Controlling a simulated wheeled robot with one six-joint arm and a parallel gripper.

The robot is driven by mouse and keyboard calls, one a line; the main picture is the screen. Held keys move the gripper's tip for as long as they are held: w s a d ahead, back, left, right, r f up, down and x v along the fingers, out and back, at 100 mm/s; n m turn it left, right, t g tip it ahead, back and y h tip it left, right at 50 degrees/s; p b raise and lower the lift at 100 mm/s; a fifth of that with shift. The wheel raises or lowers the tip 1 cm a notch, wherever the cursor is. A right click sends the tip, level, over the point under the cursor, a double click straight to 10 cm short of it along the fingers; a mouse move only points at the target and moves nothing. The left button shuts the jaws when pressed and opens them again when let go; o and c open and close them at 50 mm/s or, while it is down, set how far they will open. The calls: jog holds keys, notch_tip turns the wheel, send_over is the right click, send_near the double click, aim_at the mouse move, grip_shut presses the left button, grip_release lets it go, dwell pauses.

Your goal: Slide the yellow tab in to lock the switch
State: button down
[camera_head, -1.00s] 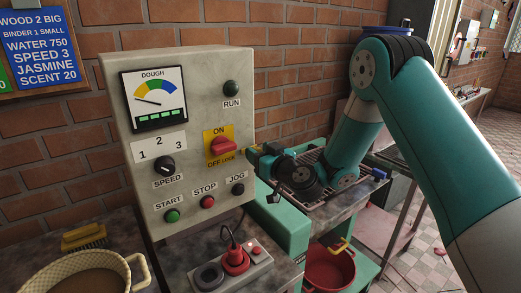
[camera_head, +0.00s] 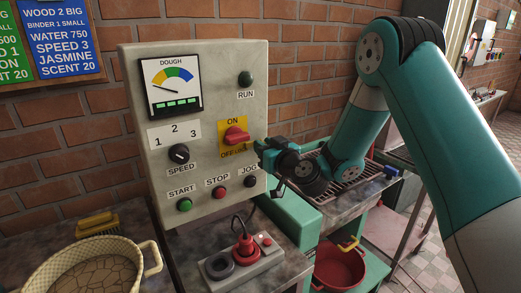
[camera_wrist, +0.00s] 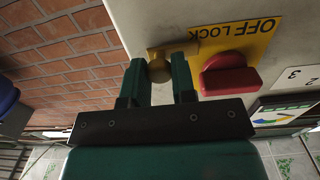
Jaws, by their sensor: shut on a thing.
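The red rotary switch (camera_head: 237,135) sits on a yellow ON / OFF LOCK plate (camera_head: 225,127) on the grey control panel. Its handle lies roughly sideways in the head view; it also shows in the wrist view (camera_wrist: 228,76). The yellow tab (camera_wrist: 159,69) is at the plate's edge beside the OFF LOCK lettering, with a round knob between my fingers. My gripper (camera_head: 258,148) is shut on the tab, close to the panel's right edge; its two green fingers (camera_wrist: 161,76) flank the knob. How far the tab reaches into the switch is unclear.
The panel also has a dough gauge (camera_head: 171,86), speed knob (camera_head: 179,153), and RUN, START, STOP and JOG buttons. Below are a red plug (camera_head: 244,247) in a socket block and a woven basket (camera_head: 150,262). A red pot (camera_head: 338,268) stands lower right.

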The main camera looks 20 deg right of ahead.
jog(key=c, duration=1)
grip_release()
jog(key=shift+s+a, duration=0.1)
jog(key=shift+a, duration=0.25)
jog(key=shift+o, duration=0.2)
jog(key=shift+d, duration=0.1)
jog(key=shift+d, duration=0.1)
jog(key=b+v, duration=1.7)
jog(key=b, duration=0.3)
jog(key=shift+s, duration=0.15)
jog(key=shift+r, duration=0.1)
